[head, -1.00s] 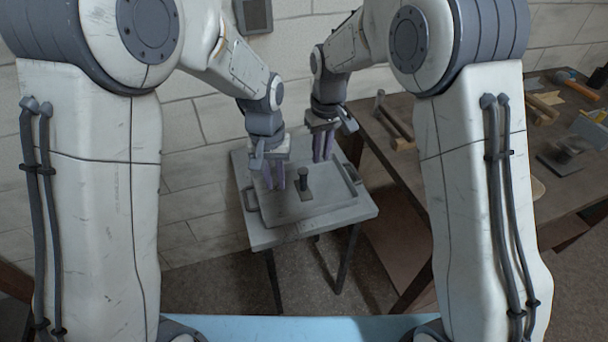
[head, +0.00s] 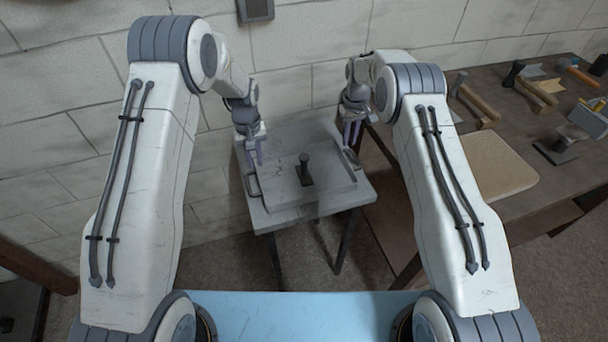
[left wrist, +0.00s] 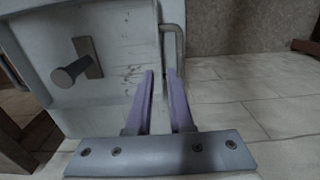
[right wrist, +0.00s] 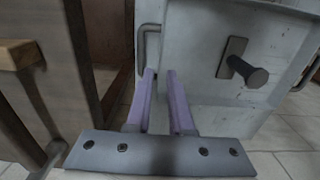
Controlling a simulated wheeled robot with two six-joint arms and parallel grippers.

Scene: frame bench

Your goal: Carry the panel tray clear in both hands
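The panel tray (head: 275,180) is a flat grey tray lying on a small grey stand. A dark upright post on a short plate (head: 305,172) sits on its middle. The tray has a bar handle at each side, left (head: 252,185) and right (head: 352,160). My left gripper (head: 256,158) is open, over the left handle; in the left wrist view the handle (left wrist: 183,45) lies just beyond its purple fingers. My right gripper (head: 351,135) is open near the right handle, which shows just beyond its fingers in the right wrist view (right wrist: 141,48). Contact cannot be told.
The stand (head: 330,207) has dark legs and stands against a pale block wall. A brown workbench (head: 520,125) to the right holds several tools, wooden pieces and a tan board (head: 497,165). Open floor lies in front of the stand.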

